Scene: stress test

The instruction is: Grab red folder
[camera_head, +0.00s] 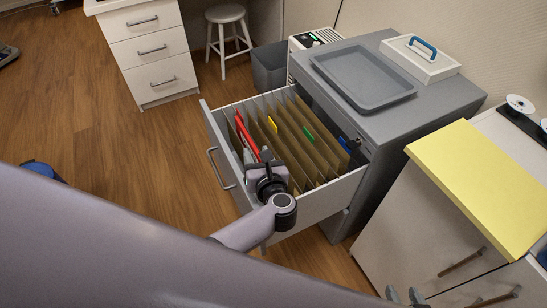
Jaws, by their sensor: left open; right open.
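The red folder (246,136) stands in the open drawer, near its left side, with only its red upper edge showing among brown dividers. My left gripper (257,157) is open over the drawer, at the near end of the red folder. Its fingers are small and partly hidden by the wrist, so I cannot tell whether they straddle or touch the folder. My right gripper (404,296) shows only as fingertips at the bottom edge, open and empty, well away from the drawer.
The drawer (317,205) projects from a grey cabinet (440,94) with a grey tray (364,78) and a white box (420,62) on top. Yellow and green tabs mark other folders. A yellow-topped counter (485,180) stands at right.

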